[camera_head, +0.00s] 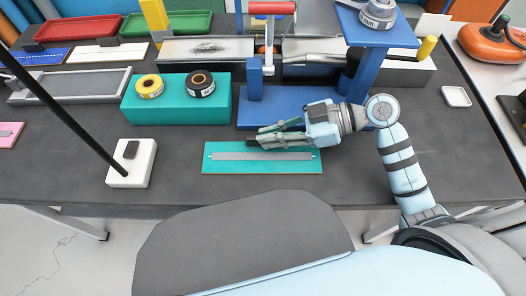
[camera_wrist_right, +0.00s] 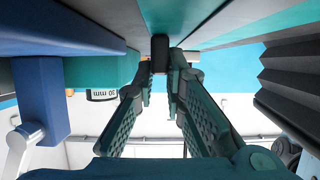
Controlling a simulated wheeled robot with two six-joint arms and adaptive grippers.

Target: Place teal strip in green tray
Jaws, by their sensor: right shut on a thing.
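The teal strip (camera_head: 262,169) is a flat teal rectangle with a grey bar along it, at the middle front of the dark table. A small dark block (camera_head: 252,143) shows at its back edge, and also between the fingertips in the right wrist view (camera_wrist_right: 159,50). My right gripper (camera_head: 262,141) reaches in from the right, just behind the strip, and is shut on it at the dark block. I cannot tell whether the strip touches the table. The green tray (camera_head: 165,23) stands at the back left, apart from the strip. My left gripper is not in view.
Behind the strip are a teal block (camera_head: 177,112) with yellow and black rolls and a blue stand (camera_head: 295,112). A white base (camera_head: 132,165) with a slanting black pole is at left. A red tray (camera_head: 74,27) adjoins the green one.

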